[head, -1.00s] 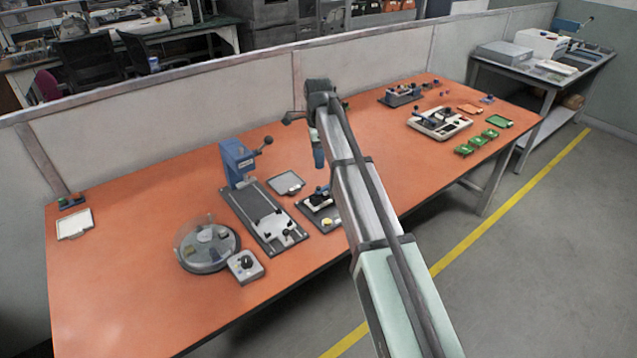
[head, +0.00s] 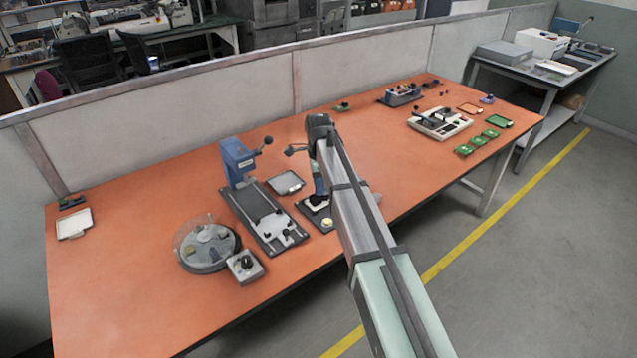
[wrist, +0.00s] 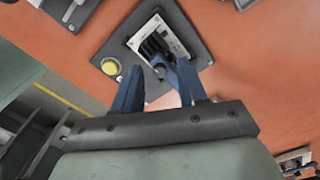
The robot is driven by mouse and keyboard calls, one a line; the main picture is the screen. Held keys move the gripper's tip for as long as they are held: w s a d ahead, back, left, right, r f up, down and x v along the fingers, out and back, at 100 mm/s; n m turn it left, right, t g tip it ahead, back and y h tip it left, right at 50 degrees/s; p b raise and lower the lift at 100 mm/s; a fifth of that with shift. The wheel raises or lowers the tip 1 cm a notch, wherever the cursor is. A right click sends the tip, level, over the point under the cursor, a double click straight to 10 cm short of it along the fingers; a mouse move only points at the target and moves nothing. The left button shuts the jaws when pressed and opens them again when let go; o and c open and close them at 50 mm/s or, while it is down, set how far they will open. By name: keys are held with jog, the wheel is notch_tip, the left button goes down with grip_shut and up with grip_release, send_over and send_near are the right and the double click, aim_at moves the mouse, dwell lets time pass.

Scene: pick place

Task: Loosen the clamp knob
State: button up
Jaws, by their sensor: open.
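My gripper (wrist: 159,66) is open, its two blue fingers pointing down over a small dark clamp fixture (wrist: 202,52). In the head view my gripper (head: 319,190) is at the fixture, and the arm hides part of it. A small round blue-grey knob (wrist: 160,68) shows between the fingertips in the wrist view. I cannot tell whether the fingers touch it. Beside it on the fixture are a pale block with dark slots (wrist: 152,42) and a yellow round button (wrist: 110,67), also in the head view (head: 327,222).
A blue press (head: 238,160) on a long dark base and a grey tray (head: 285,182) stand left of the fixture. A round turntable (head: 207,248) and a control box (head: 245,266) are farther left. The orange table (head: 120,290) is clear at the front left.

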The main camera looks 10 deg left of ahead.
grip_shut()
